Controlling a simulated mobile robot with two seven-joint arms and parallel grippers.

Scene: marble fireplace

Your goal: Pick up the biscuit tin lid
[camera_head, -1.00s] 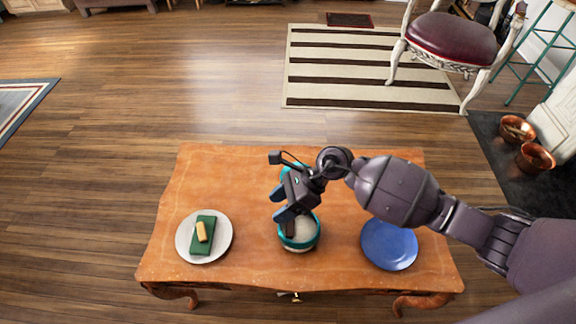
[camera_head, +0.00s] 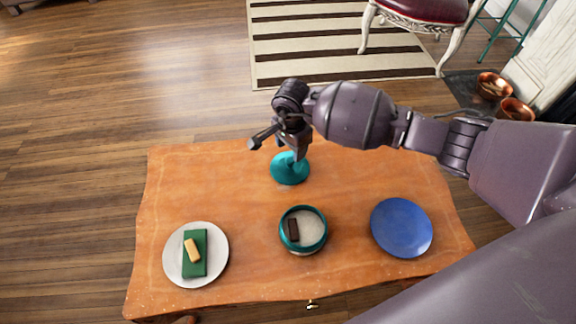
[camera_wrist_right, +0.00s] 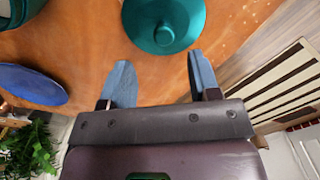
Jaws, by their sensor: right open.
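The teal biscuit tin lid (camera_head: 289,170) lies on the wooden table near its far edge, knob up. The right wrist view shows the round lid (camera_wrist_right: 163,22) just beyond my fingertips. My right gripper (camera_wrist_right: 158,75) is open and empty, its two blue fingers apart. In the head view my right gripper (camera_head: 297,150) is over the far side of the lid and hides part of it. The open biscuit tin (camera_head: 303,230), with a teal rim, stands nearer on the table and holds a dark brown bar. My left gripper is not in view.
A blue plate (camera_head: 402,228) lies right of the tin. A white plate (camera_head: 218,262) on the left holds a green block (camera_head: 195,265) with a yellow piece (camera_head: 192,249) on it. The table (camera_head: 215,185) is clear between the lid and the white plate.

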